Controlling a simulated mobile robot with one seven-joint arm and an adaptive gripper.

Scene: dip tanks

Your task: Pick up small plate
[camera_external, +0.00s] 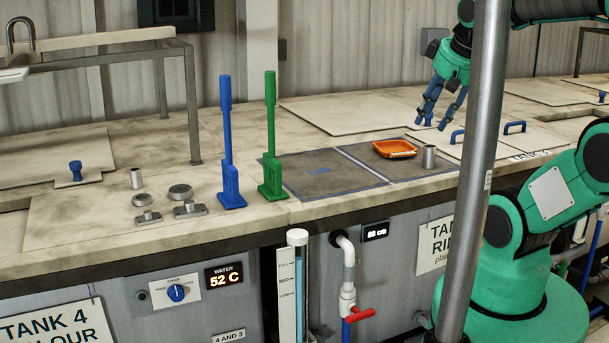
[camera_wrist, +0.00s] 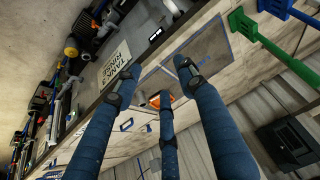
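Two flat grey metal plates with raised knobs lie on the left bench in the external view. The smaller-looking plate (camera_external: 148,217) is nearest the front, and a slightly larger plate (camera_external: 190,209) lies to its right. My gripper (camera_external: 431,123) hangs high over the right part of the bench, far from both plates, with its blue fingers pointing down. In the wrist view my gripper (camera_wrist: 157,72) has its fingers spread, with nothing between them. I cannot make out either plate in the wrist view.
Two grey discs (camera_external: 180,191) and a metal cylinder (camera_external: 137,178) stand near the plates. Upright blue (camera_external: 228,150) and green (camera_external: 271,145) handled tools stand between them and my gripper. An orange tray (camera_external: 395,148) and another cylinder (camera_external: 429,156) sit on the right-hand dark mat.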

